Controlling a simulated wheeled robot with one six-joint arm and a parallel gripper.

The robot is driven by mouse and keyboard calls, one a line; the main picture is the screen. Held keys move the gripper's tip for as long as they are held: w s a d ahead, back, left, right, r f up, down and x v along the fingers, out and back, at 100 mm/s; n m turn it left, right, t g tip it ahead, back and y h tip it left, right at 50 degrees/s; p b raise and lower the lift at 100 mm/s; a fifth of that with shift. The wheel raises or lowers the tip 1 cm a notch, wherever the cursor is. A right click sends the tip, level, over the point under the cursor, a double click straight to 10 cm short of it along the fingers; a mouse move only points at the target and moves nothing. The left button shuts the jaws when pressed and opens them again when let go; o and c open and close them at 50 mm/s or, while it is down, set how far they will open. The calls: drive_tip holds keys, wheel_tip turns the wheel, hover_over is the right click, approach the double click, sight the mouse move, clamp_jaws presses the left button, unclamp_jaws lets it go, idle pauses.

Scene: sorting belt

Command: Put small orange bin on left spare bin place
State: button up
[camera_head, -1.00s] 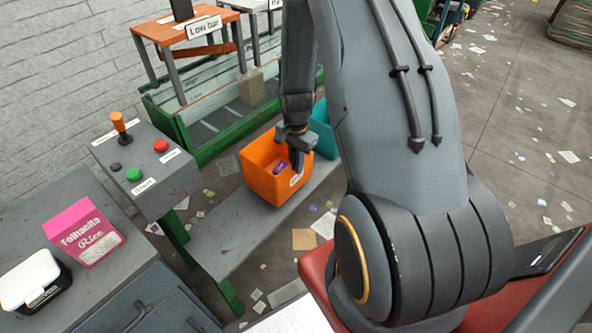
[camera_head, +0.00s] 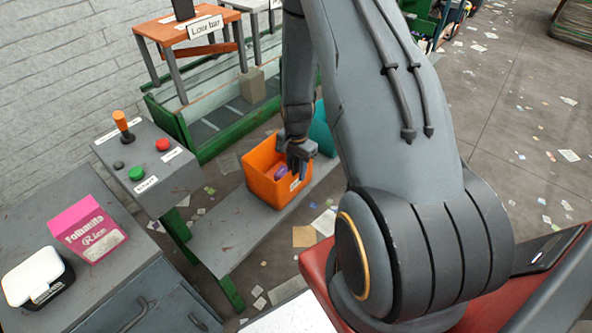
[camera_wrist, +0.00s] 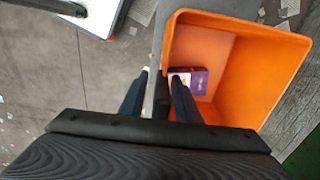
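The small orange bin (camera_head: 262,181) stands on the grey bench, with a purple item (camera_head: 282,173) inside. My gripper (camera_head: 297,168) is at the bin's right-hand rim in the head view. In the wrist view, the orange bin (camera_wrist: 265,75) fills the upper right, and the purple pack (camera_wrist: 197,79) lies in it. My gripper (camera_wrist: 158,78) has its fingers apart there, one over the bin's inside and one outside, with the near wall between them. I cannot tell whether either finger touches the wall. The left spare bin place cannot be made out.
The grey bench (camera_head: 228,225) is bare in front of the bin. A teal bin (camera_head: 322,135) stands behind it, partly hidden by my arm. A control box (camera_head: 150,165) with a lever and buttons is at left, near a pink rice box (camera_head: 88,230). A green-framed conveyor (camera_head: 215,140) runs behind.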

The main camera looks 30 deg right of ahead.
drive_tip(key=shift+r, duration=0.1)
wheel_tip(320, 180, up, 10)
drive_tip(key=shift+r+b, duration=0.2)
drive_tip(key=shift+b, duration=0.75)
drive_tip(key=shift+a+r, duration=0.1)
drive_tip(key=shift+r, duration=0.85)
drive_tip(key=s+a+r+n, duration=1.4)
drive_tip(key=s+a, duration=0.1)
drive_tip(key=shift+s+t, duration=0.15)
drive_tip(key=shift+t, duration=0.15)
